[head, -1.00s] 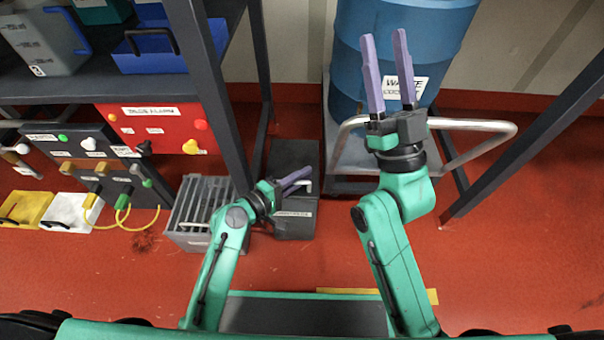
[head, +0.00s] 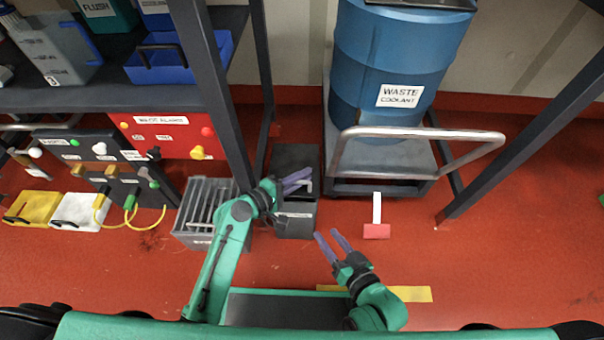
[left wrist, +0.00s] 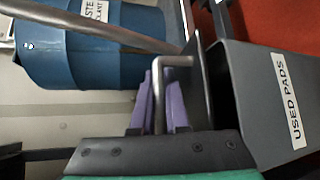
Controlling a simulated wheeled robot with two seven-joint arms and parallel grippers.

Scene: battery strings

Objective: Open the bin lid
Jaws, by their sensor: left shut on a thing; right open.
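The bin is a dark grey box with a "USED PADS" label, seen close in the left wrist view (left wrist: 265,90). In the head view the bin (head: 296,222) stands on the floor beside the shelf post. My right gripper (head: 327,236) is open and empty, low over the floor to the right of the bin.
A blue waste coolant drum (head: 395,65) stands on a cart with a metal rail (head: 470,152). A grey slatted crate (head: 200,212) is left of the bin. A red-and-white object (head: 376,230) lies on the floor. Open red floor lies to the right.

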